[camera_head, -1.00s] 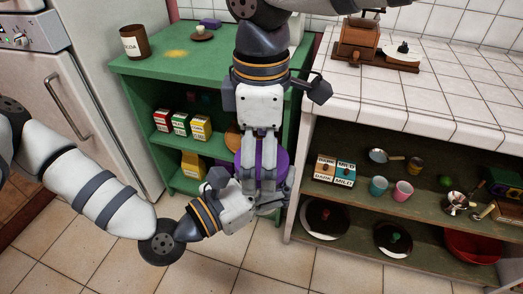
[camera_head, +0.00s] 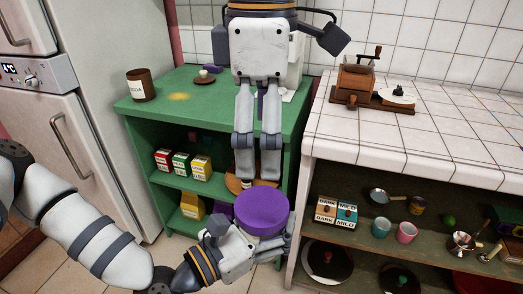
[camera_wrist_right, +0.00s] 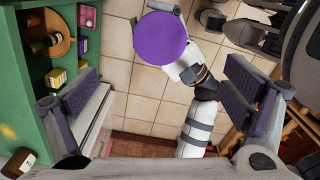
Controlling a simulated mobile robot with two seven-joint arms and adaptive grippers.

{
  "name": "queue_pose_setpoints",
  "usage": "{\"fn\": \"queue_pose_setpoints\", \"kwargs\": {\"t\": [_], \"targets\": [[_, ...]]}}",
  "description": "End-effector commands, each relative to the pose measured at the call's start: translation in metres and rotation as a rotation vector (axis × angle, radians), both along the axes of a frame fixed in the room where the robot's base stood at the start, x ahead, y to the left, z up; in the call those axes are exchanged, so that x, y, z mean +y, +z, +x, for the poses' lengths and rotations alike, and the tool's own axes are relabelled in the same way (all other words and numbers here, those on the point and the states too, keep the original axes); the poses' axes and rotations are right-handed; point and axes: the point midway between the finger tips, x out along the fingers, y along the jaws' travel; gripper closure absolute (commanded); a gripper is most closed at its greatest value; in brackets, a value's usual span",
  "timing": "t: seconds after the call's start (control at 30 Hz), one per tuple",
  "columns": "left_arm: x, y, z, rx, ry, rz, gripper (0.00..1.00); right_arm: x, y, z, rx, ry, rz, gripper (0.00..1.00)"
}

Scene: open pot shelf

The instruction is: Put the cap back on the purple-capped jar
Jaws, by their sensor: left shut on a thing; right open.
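The purple cap (camera_head: 262,209) shows as a broad, level round top on the jar at my left gripper. The jar's body below is hidden, so how well the cap is seated cannot be told. My left gripper (camera_head: 268,240) is shut around the jar, in front of the green cabinet. The cap also shows from above in the right wrist view (camera_wrist_right: 160,37). My right gripper (camera_head: 257,180) points down above and behind the cap in the head view. Its jaws are open and empty, with wide-apart pads in the wrist view, clear of the cap.
The green cabinet (camera_head: 180,112) stands behind, with several boxes on its shelves and a brown cocoa tin (camera_head: 141,86) on top. A white-tiled counter (camera_head: 400,128) with a coffee grinder (camera_head: 356,80) is at right. Open floor lies below the grippers.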

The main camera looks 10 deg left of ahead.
Motion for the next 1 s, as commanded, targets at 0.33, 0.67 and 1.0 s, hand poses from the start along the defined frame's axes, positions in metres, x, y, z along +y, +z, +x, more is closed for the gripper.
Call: {"fn": "queue_pose_setpoints", "kwargs": {"t": [0.33,0.67,1.0], "targets": [[0.000,0.001,0.000,-0.003,0.000,-0.001,1.00,0.000,0.000,0.000,-0.001,0.000,0.000,0.06],[0.000,0.001,0.000,-0.002,0.000,-0.001,1.00,-0.046,-0.124,-0.001,0.251,-0.298,0.076,0.06],[0.000,0.001,0.000,-0.003,0.000,-0.001,1.00,-0.164,-0.362,-0.138,0.532,-1.259,0.023,0.06]]}}
